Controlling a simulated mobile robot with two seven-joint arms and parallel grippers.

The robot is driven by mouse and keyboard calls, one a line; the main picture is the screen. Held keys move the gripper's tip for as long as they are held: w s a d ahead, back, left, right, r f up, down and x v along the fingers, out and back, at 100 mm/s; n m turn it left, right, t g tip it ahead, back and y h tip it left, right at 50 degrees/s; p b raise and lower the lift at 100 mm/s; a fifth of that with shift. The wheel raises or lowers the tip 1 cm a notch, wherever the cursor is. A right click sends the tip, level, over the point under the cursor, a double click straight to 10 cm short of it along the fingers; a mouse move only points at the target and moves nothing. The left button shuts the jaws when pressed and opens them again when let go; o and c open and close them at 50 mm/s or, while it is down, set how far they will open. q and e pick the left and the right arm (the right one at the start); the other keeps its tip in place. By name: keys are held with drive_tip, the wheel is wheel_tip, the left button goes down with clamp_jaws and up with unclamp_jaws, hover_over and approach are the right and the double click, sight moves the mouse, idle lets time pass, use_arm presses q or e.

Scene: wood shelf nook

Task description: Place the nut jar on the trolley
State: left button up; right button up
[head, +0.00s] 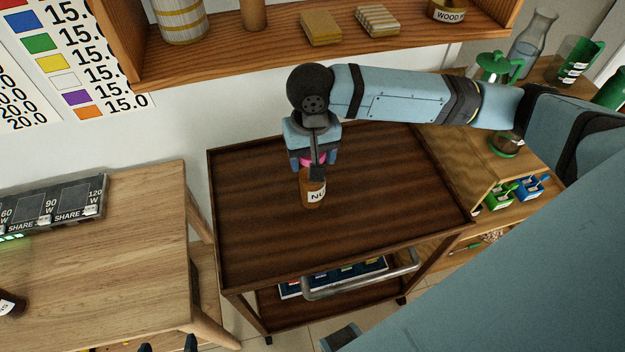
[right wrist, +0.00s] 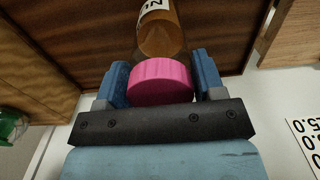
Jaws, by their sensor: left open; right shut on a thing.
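The nut jar (head: 313,192) is a small amber jar with a white label starting "NU" and a pink lid. My right gripper (head: 314,166) comes down from above and is shut on the jar around its lid. In the right wrist view the pink lid (right wrist: 160,82) sits between the two blue fingers. The jar is upright over the dark brown trolley top (head: 340,240); I cannot tell whether its base touches the wood. My left gripper (head: 168,346) shows only as two separated fingertips at the bottom edge, open and empty.
The trolley top is otherwise clear, with a raised rim and a metal handle (head: 360,277) in front. A light wood table (head: 110,260) stands left. A wall shelf (head: 330,50) with goods hangs behind. A wooden stand with green-handled items (head: 505,193) is at right.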

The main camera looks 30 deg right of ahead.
sight(311, 183)
wheel_tip(311, 183, down, 9)
drive_tip(key=shift+r, duration=0.15)
idle(0.4)
drive_tip(key=o, duration=1.4)
drive_tip(key=shift+r, duration=0.15)
wheel_tip(311, 183, up, 12)
drive_tip(key=shift+f, duration=0.15)
